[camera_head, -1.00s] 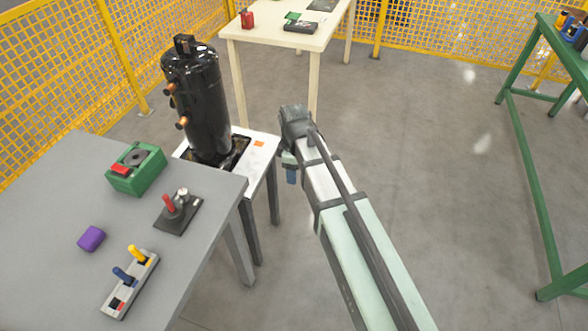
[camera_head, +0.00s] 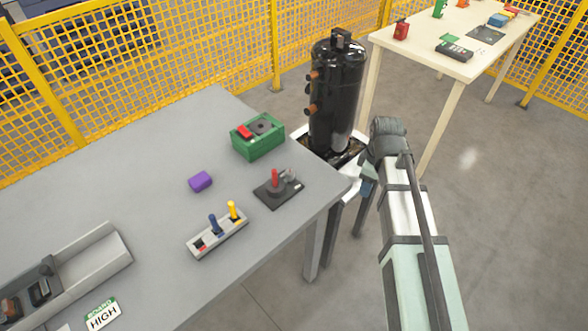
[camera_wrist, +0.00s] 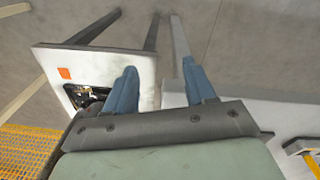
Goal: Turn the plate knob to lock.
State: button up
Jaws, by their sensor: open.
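A dark flat plate (camera_head: 265,194) lies on the grey table near its right corner. It bears a red upright handle (camera_head: 275,178) and a small silver knob (camera_head: 290,174). A green box (camera_head: 258,143) with a round black dial and a red part on top sits behind it. I cannot tell for sure which of these is the plate knob. My gripper (camera_wrist: 161,82) is open and empty, its two blue fingers apart in the wrist view. In the head view it is mostly hidden by my arm, right of the grey table near the white stand.
The black compressor (camera_head: 337,95) stands on the white stand (camera_wrist: 145,62) beside the grey table (camera_head: 130,165). A two-lever block (camera_head: 218,234), a purple block (camera_head: 200,182) and a grey tray (camera_head: 105,262) share the table. Yellow mesh fencing (camera_head: 200,50) runs behind.

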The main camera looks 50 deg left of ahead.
jog(key=s+a+r+n+y, duration=0.1)
jog(key=s+a+r, duration=0.4)
jog(key=a, duration=0.2)
jog(key=s+a+r+n, duration=0.2)
jog(key=s+a+r, duration=0.25)
jog(key=a, duration=0.25)
notch_tip(320, 180, up, 6)
jog(key=n+h, duration=0.1)
jog(key=n, duration=1.2)
send_over(290, 172)
notch_tip(290, 172, down, 14)
jog(key=shift+r, duration=0.15)
grip_shut()
